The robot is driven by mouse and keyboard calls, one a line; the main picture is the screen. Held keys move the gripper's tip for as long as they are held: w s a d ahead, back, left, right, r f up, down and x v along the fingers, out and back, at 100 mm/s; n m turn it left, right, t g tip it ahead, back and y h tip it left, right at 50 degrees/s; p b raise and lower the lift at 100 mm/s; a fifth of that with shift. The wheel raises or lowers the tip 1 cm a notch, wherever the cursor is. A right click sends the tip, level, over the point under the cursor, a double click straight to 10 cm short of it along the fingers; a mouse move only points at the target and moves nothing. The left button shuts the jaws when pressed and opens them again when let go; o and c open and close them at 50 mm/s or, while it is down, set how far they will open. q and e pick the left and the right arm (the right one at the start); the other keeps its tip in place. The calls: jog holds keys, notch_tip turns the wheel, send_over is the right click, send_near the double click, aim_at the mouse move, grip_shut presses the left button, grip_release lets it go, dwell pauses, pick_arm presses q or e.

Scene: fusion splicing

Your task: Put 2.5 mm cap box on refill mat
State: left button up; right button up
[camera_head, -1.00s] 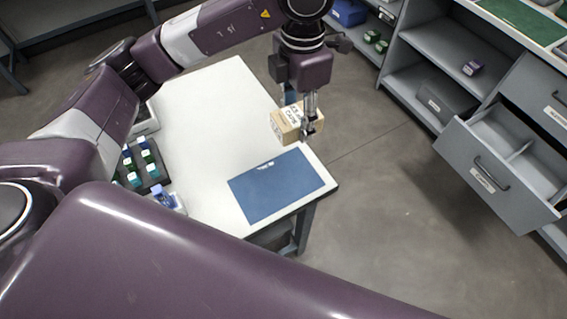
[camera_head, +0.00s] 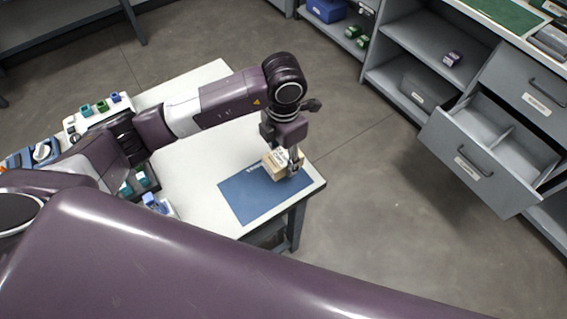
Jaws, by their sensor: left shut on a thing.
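The cap box (camera_head: 275,166) is a small tan carton with dark print on its top. My left gripper (camera_head: 295,170) comes down from above and is shut on the right end of the box. The box is over the far right part of the blue refill mat (camera_head: 245,201), which lies at the front right corner of the white table. I cannot tell whether the box touches the mat or hangs just above it. My right gripper is not in view.
Bottles in a dark tray (camera_head: 140,183) and a blue item (camera_head: 155,203) stand at the table's left. A grey shelf unit at right has an open drawer (camera_head: 480,165) with an empty divided inside. Floor between table and shelves is clear.

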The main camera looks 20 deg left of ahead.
aim_at(283, 167)
pick_arm(q)
notch_tip(283, 167, down, 4)
jog(key=shift+r, duration=0.2)
jog(key=shift+f, duration=0.2)
jog(key=shift+f, duration=0.1)
jog(key=o, duration=0.7)
jog(key=shift+f, duration=0.1)
jog(key=o, duration=0.4)
jog(key=shift+o, duration=0.2)
